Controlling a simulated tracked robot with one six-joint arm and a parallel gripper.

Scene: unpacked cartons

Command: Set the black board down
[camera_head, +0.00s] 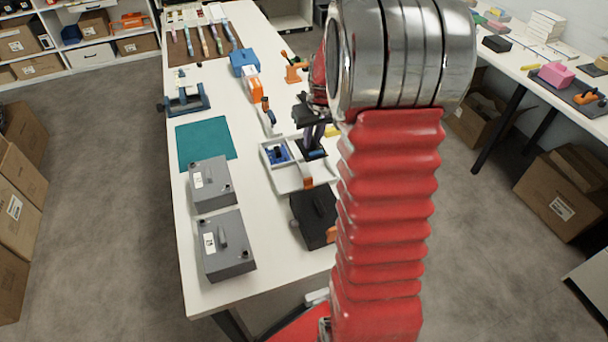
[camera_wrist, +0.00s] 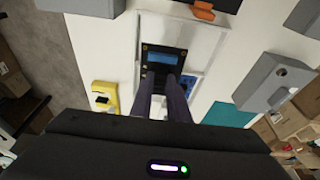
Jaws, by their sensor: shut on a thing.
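My gripper (camera_head: 312,138) is shut on the black board (camera_head: 312,153), a small dark plate with a blue part on it. In the wrist view the two fingers (camera_wrist: 168,80) reach down to the near edge of the black board (camera_wrist: 151,68). The board is over the pale divided tray (camera_head: 286,181), beside a compartment holding a blue piece (camera_head: 277,154). That blue piece also shows in the wrist view (camera_wrist: 188,83), partly behind a finger. I cannot tell whether the board touches the tray floor.
Two grey boxes (camera_head: 226,246) and a black case (camera_head: 313,216) stand near the table's front. A teal mat (camera_head: 205,144) lies to the left. A yellow object (camera_wrist: 104,98) stands near the tray. Tools and a blue box (camera_head: 243,62) lie farther back.

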